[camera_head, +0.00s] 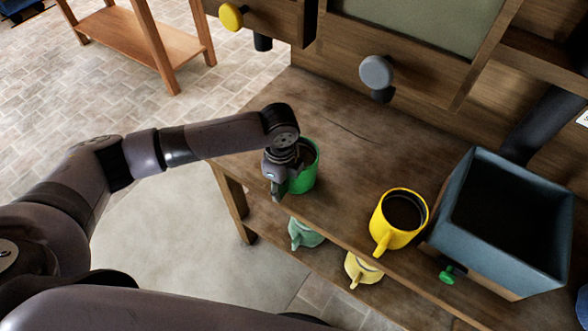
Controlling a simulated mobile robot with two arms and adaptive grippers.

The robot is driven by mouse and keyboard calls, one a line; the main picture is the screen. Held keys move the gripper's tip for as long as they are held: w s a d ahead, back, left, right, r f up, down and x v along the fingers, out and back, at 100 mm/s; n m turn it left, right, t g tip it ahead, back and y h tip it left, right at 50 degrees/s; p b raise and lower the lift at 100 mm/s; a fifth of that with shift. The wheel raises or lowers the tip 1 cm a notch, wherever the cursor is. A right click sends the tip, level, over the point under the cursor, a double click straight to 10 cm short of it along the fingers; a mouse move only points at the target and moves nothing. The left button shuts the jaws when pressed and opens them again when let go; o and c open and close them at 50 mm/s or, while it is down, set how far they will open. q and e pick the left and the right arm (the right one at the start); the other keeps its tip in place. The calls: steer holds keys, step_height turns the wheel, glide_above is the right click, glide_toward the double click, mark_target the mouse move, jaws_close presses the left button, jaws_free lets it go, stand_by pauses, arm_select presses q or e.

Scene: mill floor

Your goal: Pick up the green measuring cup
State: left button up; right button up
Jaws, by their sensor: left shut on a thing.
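The green measuring cup (308,177) stands near the left end of the wooden bench top, close to its front edge. My left gripper (278,187) is at the cup's left front side, shut on it. The gripper hides the cup's left part and its handle. I cannot tell whether the cup touches the bench top. My right gripper is not in view.
A yellow cup (400,214) stands on the bench (345,128) to the right. Beside it is a blue-grey bin (454,196) with a green knob (448,274). Pale green (304,234) and pale yellow (362,269) vessels sit on the lower shelf.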

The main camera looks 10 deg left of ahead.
arm_select(q)
jaws_close()
steer(key=shift+r, duration=0.15)
